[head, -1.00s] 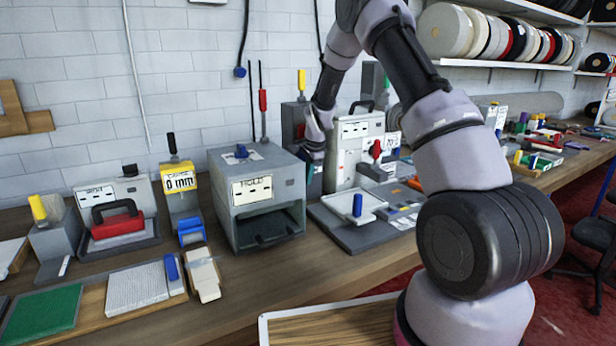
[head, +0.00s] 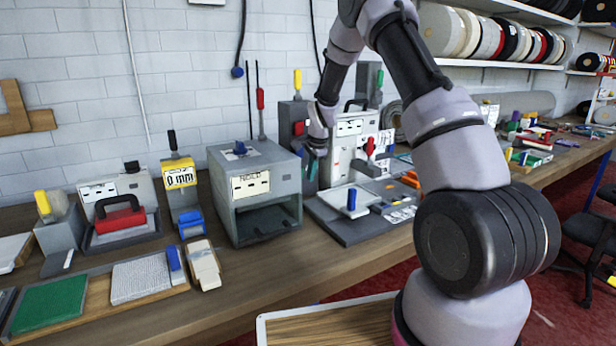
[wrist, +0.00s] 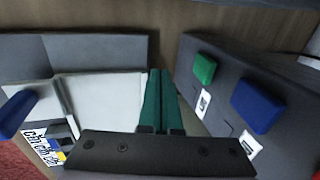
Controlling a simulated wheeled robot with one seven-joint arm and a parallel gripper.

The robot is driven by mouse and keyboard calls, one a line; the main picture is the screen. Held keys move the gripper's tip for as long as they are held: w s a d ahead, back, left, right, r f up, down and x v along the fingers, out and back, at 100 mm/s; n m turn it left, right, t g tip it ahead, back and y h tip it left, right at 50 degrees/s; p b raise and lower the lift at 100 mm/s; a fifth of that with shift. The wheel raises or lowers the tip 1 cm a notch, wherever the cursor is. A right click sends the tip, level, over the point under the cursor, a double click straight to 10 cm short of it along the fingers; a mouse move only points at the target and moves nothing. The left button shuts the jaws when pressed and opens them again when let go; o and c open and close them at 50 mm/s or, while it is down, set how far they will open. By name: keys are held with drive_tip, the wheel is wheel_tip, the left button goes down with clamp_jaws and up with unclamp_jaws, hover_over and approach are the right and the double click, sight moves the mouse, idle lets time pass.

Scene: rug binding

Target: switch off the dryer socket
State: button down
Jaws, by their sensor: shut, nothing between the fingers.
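My gripper (wrist: 158,103) is shut and empty, its two green fingers together in the wrist view. In the head view it (head: 311,168) points down in front of a dark grey upright unit (head: 288,117) with a red block on it. In the wrist view, a dark panel (wrist: 225,100) right of the fingers carries a green block (wrist: 204,68) and a blue block (wrist: 257,106), each beside a small pale label. The fingers look apart from both. The labels are too small to read, so I cannot tell which is the dryer socket, nor whether it is on.
A grey box marked HOLD (head: 250,185) stands left of my gripper. A white machine (head: 352,140) with a red lever stands to the right. A flat tray with a blue knob (head: 351,199) lies in front. The bench front (head: 270,275) is clear.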

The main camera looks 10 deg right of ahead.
drive_tip(key=s+d+r, duration=0.1)
drive_tip(key=s+r, duration=0.4)
drive_tip(key=r, duration=0.1)
drive_tip(key=shift+s+d+r, duration=0.15)
drive_tip(key=shift+d+r, duration=0.1)
drive_tip(key=shift+d, duration=0.15)
drive_tip(key=shift+r, duration=0.1)
drive_tip(key=s+d+r+n+t, duration=0.1)
drive_tip(key=s+r+n, duration=0.1)
drive_tip(key=s+r, duration=0.65)
drive_tip(key=s+r+n+t, duration=0.1)
drive_tip(key=s+r+n, duration=0.2)
drive_tip(key=s+r, duration=0.55)
drive_tip(key=s+r+n+t, duration=0.1)
drive_tip(key=s+r+n, duration=0.1)
drive_tip(key=s, duration=0.7)
drive_tip(key=s+d+r+n+t+y, duration=0.1)
drive_tip(key=s+r+n, duration=0.2)
drive_tip(key=s, duration=0.6)
wheel_tip(320, 180, up, 3)
drive_tip(key=shift+f, duration=0.2)
